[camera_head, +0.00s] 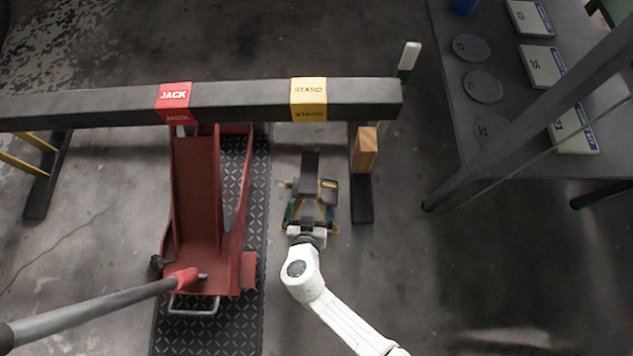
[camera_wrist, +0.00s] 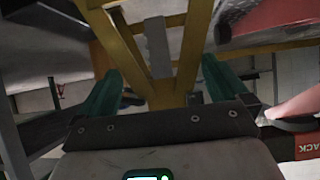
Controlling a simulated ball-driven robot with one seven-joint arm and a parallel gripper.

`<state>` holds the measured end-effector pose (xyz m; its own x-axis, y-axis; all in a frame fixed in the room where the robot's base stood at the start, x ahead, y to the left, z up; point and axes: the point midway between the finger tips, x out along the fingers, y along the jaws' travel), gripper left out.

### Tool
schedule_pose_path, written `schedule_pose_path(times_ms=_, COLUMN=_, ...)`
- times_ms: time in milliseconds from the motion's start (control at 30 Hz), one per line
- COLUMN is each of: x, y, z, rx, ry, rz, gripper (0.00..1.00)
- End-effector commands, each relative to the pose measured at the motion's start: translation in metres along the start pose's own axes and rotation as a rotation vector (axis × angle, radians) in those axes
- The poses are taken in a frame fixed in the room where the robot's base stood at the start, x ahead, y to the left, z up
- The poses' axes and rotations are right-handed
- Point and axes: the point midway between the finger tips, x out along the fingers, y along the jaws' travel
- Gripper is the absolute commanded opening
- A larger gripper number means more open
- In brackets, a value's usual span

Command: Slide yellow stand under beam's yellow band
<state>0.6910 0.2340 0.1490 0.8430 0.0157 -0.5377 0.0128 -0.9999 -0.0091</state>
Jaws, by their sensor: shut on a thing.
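The black beam (camera_head: 240,98) runs across the head view, with a yellow band marked STAND (camera_head: 309,98) near its right end and a red band marked JACK (camera_head: 174,98) to the left. The yellow stand (camera_head: 329,211), with a dark top, is on the floor on the near side of the beam, roughly in line with the yellow band and apart from it in the picture. My gripper (camera_head: 308,222) is at the stand's near side. In the wrist view my gripper's green fingers (camera_wrist: 158,88) are shut on the stand's yellow frame (camera_wrist: 188,50). The stand's feet are partly hidden.
A red floor jack (camera_head: 196,220) stands left on a black treaded mat (camera_head: 206,325), its long handle reaching to the lower left. A dark post base with a wooden block (camera_head: 366,148) stands close right. A grey table (camera_head: 455,60) is at the upper right.

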Motion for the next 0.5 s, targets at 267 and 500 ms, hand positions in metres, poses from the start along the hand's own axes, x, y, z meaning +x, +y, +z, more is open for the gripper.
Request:
schedule_pose_path(times_ms=267, x=0.025, y=0.018, z=0.010, rx=0.007, ry=-0.041, rz=0.029, gripper=0.27)
schedule_pose_path(times_ms=500, x=0.039, y=0.017, z=0.001, rx=0.007, ry=-0.041, rz=0.029, gripper=0.27)
